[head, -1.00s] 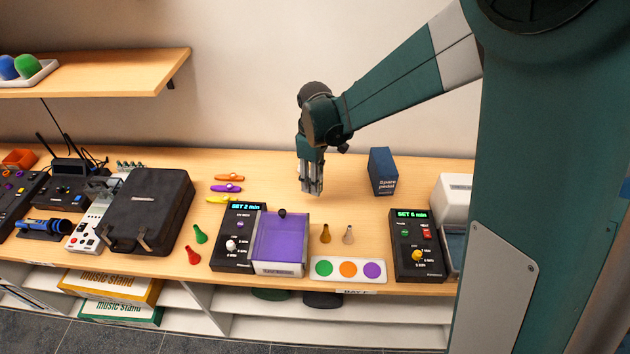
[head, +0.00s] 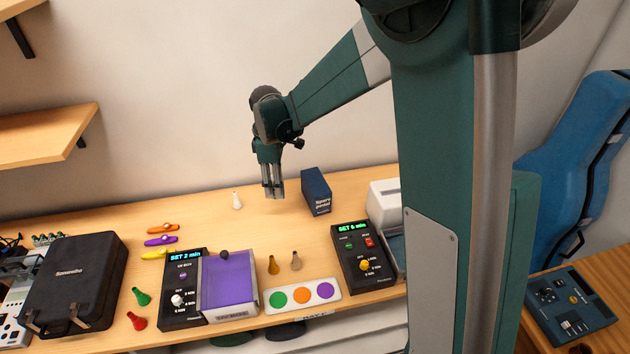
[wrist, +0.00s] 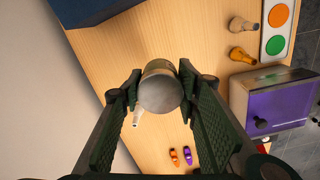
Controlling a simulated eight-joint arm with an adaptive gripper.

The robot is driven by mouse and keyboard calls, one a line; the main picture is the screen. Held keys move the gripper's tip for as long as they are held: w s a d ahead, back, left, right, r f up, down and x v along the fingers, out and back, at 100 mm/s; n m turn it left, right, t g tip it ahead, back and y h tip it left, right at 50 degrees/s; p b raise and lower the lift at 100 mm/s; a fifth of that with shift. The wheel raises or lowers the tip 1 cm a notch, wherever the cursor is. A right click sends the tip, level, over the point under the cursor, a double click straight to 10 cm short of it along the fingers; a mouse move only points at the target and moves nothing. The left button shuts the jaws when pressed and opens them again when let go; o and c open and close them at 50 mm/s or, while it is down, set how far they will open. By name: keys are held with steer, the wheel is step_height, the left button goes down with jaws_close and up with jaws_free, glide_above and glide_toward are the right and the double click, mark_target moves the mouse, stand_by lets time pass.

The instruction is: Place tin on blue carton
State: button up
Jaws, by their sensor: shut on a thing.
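The blue carton (head: 316,192) stands upright on the bench near the wall in the head view. It also fills the upper left corner of the wrist view (wrist: 95,8). My gripper (head: 273,195) is just left of the carton, apart from it, fingers pointing down. In the wrist view my gripper (wrist: 160,95) is shut on the tin (wrist: 160,92), whose round grey end faces the camera. The tin is hard to make out between the fingers in the head view.
A white cone-shaped piece (head: 237,201) stands left of my gripper. Brown (head: 273,265) and beige (head: 295,261) pieces stand in front, near a purple-lidded box (head: 229,283) and a colour-dot plate (head: 303,295). A timer unit (head: 362,255) is right. Bench around the carton is mostly clear.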

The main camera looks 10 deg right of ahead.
steer(key=w+d+r, duration=0.3)
steer(key=d, duration=0.4)
steer(key=w+d+r+n+p, duration=0.1)
steer(key=w+d+r, duration=0.2)
steer(key=d, duration=0.5)
steer(key=shift+w+r, duration=0.4)
steer(key=shift+w, duration=0.1)
glide_above(316, 181)
steer(key=shift+f+p, duration=0.35)
steer(key=shift+f, duration=2.6)
steer(key=shift+f, duration=2.1)
steer(key=shift+f, duration=0.15)
steer(key=o, duration=0.9)
